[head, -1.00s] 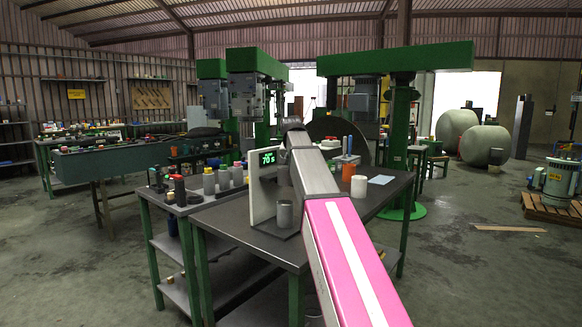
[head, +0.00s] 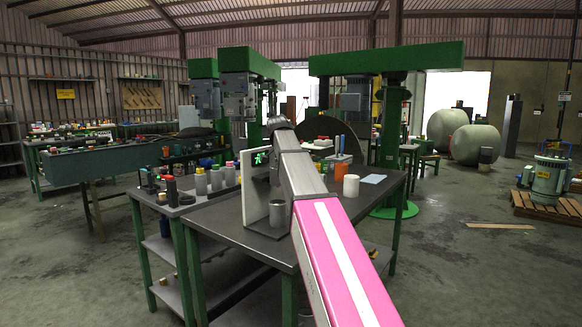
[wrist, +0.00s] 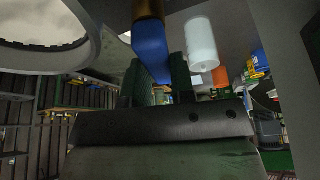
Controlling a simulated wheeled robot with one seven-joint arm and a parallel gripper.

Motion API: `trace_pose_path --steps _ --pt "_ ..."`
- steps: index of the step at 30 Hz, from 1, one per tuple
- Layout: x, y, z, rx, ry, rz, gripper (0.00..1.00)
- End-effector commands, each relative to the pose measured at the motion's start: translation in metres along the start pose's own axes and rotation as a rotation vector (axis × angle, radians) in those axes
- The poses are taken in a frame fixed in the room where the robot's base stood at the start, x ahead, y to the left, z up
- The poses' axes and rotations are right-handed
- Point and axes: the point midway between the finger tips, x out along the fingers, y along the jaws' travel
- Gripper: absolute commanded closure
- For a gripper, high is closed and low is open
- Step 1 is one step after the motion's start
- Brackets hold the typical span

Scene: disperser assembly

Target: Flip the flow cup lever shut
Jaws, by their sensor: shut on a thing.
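The flow cup stand (head: 253,188) is a pale upright panel with a green display, on the dark table. A grey metal beaker (head: 278,213) stands on its base. The flow cup and its lever are largely hidden behind my arm in the head view. In the wrist view, my gripper (wrist: 160,72) has its two dark green fingers close together, shut on a piece at their tips. A blue piece with a brownish-gold end (wrist: 152,45) shows at the fingertips; it looks like the lever, but its link to the cup is not clear.
A white cup (head: 351,186) and an orange container (head: 342,170) stand right of my arm. Several bottles (head: 201,180) stand left of the stand. A white cylinder (wrist: 200,43) shows close to the fingers. The table (head: 225,215) is bare at its front left.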

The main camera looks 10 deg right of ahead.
Motion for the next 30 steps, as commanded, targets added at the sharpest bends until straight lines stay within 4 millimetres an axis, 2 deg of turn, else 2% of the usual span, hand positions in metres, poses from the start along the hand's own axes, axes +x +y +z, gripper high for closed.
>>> trace_pose_path --steps 17,18,19,30 --pt "0.0001 0.0015 0.0007 0.036 -0.002 0.015 1.0" --pt "0.0001 0.0015 0.0007 0.036 -0.002 0.015 0.74" --pt "0.0001 0.0015 0.0007 0.036 -0.003 0.015 0.66" --pt "-0.0054 0.0009 0.0 0.034 -0.001 0.013 0.66"
